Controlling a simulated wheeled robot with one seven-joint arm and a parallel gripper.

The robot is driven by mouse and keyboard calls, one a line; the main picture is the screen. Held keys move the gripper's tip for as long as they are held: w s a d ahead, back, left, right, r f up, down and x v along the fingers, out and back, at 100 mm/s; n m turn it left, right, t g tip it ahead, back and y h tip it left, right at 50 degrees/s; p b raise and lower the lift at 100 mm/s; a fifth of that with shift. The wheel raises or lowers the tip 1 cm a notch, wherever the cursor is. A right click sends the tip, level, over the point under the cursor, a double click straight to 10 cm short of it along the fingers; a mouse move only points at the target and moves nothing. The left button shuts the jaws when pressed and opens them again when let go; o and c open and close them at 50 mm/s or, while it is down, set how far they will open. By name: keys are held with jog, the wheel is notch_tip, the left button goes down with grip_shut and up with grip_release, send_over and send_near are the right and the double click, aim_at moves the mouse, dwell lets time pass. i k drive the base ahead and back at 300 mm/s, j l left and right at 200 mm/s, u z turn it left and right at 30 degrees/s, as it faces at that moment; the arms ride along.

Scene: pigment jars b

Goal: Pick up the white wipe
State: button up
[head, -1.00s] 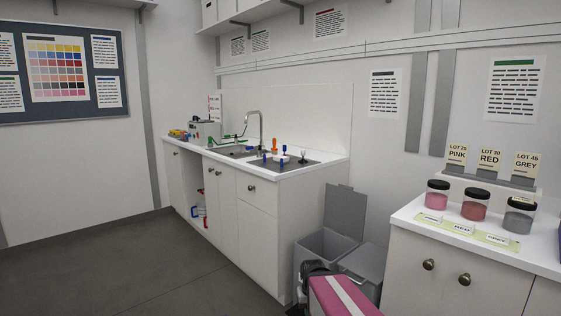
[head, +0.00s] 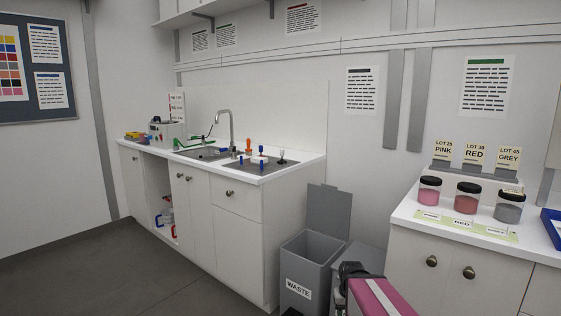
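I cannot make out a white wipe in this view. My gripper is not in view; only a magenta and dark part of my arm shows at the bottom edge. Small blue, orange and white items (head: 262,158) stand on the sink counter (head: 290,170), too small to tell apart well.
An open grey bin (head: 310,246) marked WASTE stands by the sink cabinet. On the right counter are a pink jar (head: 429,192), a red jar (head: 468,199), a grey jar (head: 509,208) and a blue tray (head: 552,225). The floor (head: 150,275) at left is clear.

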aim_at(255, 160)
jog(key=i+j+z, duration=0.15)
jog(key=j+z, duration=0.2)
jog(key=j, duration=0.5)
jog(key=j+z, duration=0.35)
jog(key=j, duration=0.5)
